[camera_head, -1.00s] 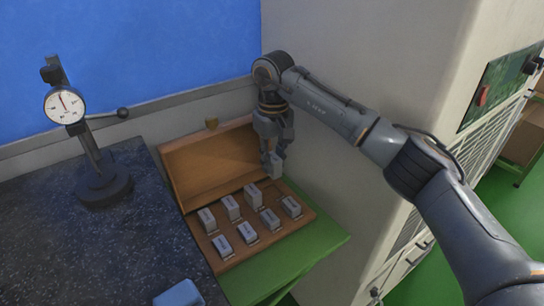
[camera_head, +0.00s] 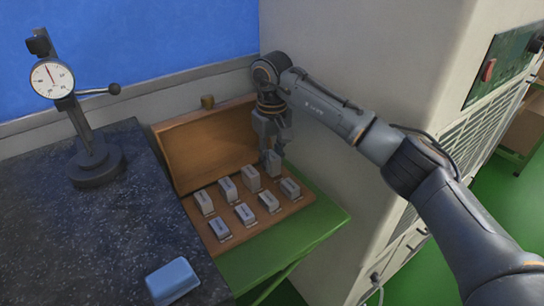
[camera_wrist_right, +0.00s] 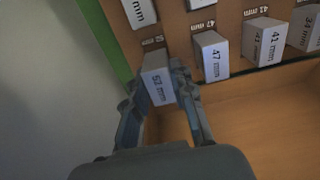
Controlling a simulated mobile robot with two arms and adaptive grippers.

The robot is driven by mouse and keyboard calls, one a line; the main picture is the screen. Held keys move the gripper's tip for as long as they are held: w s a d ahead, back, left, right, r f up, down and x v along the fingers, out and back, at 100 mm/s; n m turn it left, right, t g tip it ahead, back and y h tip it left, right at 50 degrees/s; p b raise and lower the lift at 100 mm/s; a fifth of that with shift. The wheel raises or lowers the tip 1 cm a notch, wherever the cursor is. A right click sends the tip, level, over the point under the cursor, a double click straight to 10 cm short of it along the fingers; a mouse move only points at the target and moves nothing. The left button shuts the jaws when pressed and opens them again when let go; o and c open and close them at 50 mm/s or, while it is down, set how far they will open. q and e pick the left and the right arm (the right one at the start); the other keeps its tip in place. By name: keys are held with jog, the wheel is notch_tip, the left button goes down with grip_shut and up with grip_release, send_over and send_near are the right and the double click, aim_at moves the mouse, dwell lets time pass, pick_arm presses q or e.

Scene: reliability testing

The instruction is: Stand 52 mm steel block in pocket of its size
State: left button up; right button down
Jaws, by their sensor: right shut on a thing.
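My right gripper (camera_head: 272,152) points down over the far right corner of the wooden case (camera_head: 252,228). It is shut on the grey steel block marked 52 mm (camera_wrist_right: 158,84), which also shows in the head view (camera_head: 272,164). The block is upright at the right end of the back row. In the right wrist view its far end is by a pocket label (camera_wrist_right: 152,42), partly legible. The pocket is hidden by the block, and I cannot tell whether the block is inside it or just above. My left gripper is not in view.
Several marked blocks stand in the case, the 47 mm block (camera_wrist_right: 212,56) closest to the held one. The open lid (camera_head: 205,145) rises behind. A dark granite plate (camera_head: 95,235) bears a dial gauge (camera_head: 52,78) and a blue object (camera_head: 172,280). A pale cabinet (camera_head: 350,60) stands right.

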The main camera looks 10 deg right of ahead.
jog(key=shift+f+b, duration=0.45)
jog(key=shift+f, duration=0.05)
dwell(0.4)
jog(key=c, duration=1.1)
grip_release()
jog(key=shift+o, duration=0.2)
jog(key=shift+f, duration=0.1)
